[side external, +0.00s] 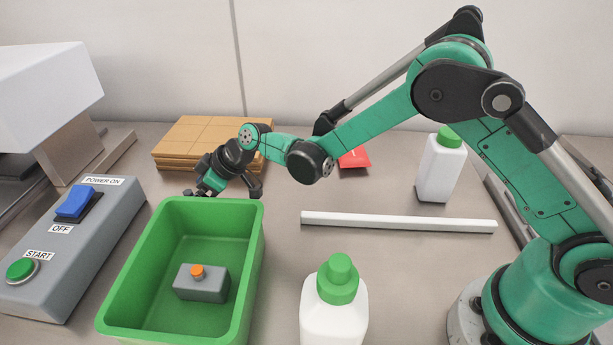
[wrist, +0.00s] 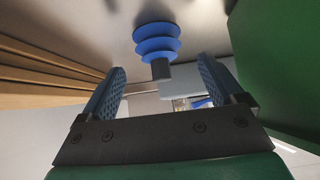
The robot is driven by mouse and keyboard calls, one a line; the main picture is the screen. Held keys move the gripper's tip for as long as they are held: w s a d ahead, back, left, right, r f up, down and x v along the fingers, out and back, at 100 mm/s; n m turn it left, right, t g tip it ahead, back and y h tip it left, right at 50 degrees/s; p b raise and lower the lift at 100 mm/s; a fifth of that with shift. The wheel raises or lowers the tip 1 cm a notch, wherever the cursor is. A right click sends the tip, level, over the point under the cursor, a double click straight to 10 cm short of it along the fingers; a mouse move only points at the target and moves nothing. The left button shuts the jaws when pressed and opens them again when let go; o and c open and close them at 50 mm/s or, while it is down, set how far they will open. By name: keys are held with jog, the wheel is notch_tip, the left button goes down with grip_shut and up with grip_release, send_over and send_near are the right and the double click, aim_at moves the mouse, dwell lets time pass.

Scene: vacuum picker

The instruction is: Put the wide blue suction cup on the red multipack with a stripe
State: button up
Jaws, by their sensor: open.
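A wide blue suction cup with stacked round bellows and a grey stem (wrist: 157,45) shows in the wrist view, just beyond and between my fingertips. My gripper (wrist: 160,72) is open, with one ribbed blue finger on each side of the cup's stem and a gap to both. In the side external view my gripper (side external: 222,192) is low behind the green crate, and the cup cannot be made out there. A red pack (side external: 354,159) with a small white mark lies at the back, partly hidden behind my arm; I cannot tell whether it has a stripe.
The green crate (side external: 254,252) holds a grey block with an orange knob (side external: 201,284). A control box (side external: 70,245) is at left.

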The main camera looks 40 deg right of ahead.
jog(key=shift+x, duration=1.6)
grip_shut()
jog(key=shift+r, duration=0.1)
